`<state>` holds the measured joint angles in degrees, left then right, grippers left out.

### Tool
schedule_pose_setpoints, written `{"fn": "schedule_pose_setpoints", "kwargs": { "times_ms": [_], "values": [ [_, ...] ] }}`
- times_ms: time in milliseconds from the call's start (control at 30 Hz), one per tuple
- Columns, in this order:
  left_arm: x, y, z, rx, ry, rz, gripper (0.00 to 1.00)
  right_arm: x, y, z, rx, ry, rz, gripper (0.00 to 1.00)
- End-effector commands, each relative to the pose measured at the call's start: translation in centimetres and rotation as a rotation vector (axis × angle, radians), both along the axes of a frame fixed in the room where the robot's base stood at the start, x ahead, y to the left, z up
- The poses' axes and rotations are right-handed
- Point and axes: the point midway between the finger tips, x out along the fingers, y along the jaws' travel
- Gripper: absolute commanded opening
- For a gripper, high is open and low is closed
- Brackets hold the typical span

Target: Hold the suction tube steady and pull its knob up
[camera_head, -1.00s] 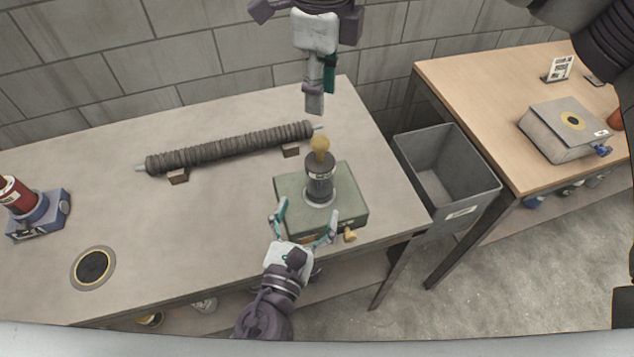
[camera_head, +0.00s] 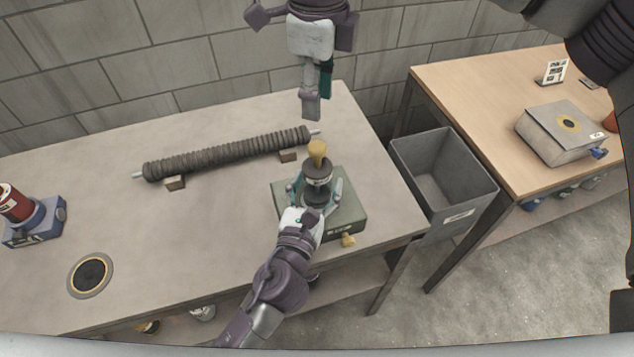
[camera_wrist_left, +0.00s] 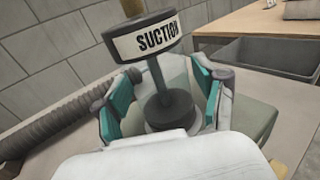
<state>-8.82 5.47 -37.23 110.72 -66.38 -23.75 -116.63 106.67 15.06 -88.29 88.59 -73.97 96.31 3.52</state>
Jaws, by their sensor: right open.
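The suction tube (camera_head: 318,172) stands upright on a green-grey box (camera_head: 352,212). It has a dark collar labelled SUCTION, a thin shaft and a wider dark base. Its yellow knob (camera_head: 317,149) is on top. In the left wrist view the collar (camera_wrist_left: 148,38) is above the fingers. My left gripper (camera_head: 316,190) is open, with one finger on each side of the tube; gaps to the shaft show in the left wrist view (camera_wrist_left: 162,95). My right gripper (camera_head: 311,108) hangs point down above and behind the knob, open and empty, apart from it.
A ribbed grey tube (camera_head: 225,153) lies on two blocks at the back of the table. A red object on a blue base (camera_head: 35,222) stands far left. A grey bin (camera_head: 470,190) is right of the table. A yellow fitting (camera_head: 348,240) sits at the box's front.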

Motion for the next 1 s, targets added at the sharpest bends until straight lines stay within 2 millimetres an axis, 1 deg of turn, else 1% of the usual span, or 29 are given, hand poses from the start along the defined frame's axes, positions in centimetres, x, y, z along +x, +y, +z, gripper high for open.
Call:
{"fn": "schedule_pose_setpoints", "kwargs": {
  "times_ms": [33, 200, 267, 300, 400, 467, 700, 800, 900, 1000],
  "values": [
    [0.0, 0.0, 0.0, 0.0, 0.0, 0.0, 0.56, 0.0, 0.0, 0.0, 0.0, 0.0, 0.0, 0.42],
    [0.0, 0.0, 0.0, 0.0, 0.0, 0.0, 0.28, 0.0, 0.0, 0.0, 0.0, 0.0, 0.0, 0.42],
    [0.0, 0.0, 0.0, 0.0, 0.0, 0.0, 0.18, 0.0, 0.0, 0.0, 0.0, 0.0, 0.0, 0.42],
    [0.0, 0.0, 0.0, 0.0, 0.0, 0.0, 0.14, 0.0, 0.0, 0.0, 0.0, 0.0, 0.0, 0.43],
    [0.0, 0.0, 0.0, 0.0, 0.0, 0.0, 0.14, 0.0, 0.0, 0.1, 0.0, 0.0, 0.023, 0.6],
    [0.0, 0.0, 0.0, 0.0, 0.0, 0.0, 0.14, 0.0, 0.1, 0.3, 0.001, 0.0, 0.072, 0.6],
    [0.0, 0.0, 0.0, 0.0, 0.0, 0.0, 0.14, 0.0, 0.1, 1.7, 0.001, 0.0, 0.444, 0.6],
    [0.0, 0.0, 0.0, 0.0, 0.0, 0.0, 0.14, 0.0, 0.0, 2.2, 0.001, 0.0, 0.562, 0.6],
    [0.0, 0.0, 0.0, 0.0, 0.0, 0.0, 0.14, 0.0, 0.0, 2.2, 0.001, 0.001, 0.627, 0.6],
    [0.0, 0.0, 0.0, 0.0, 0.0, 0.0, 0.14, 0.0, 0.0, 1.3, 0.0, 0.002, 0.646, 0.6]
  ]
}}
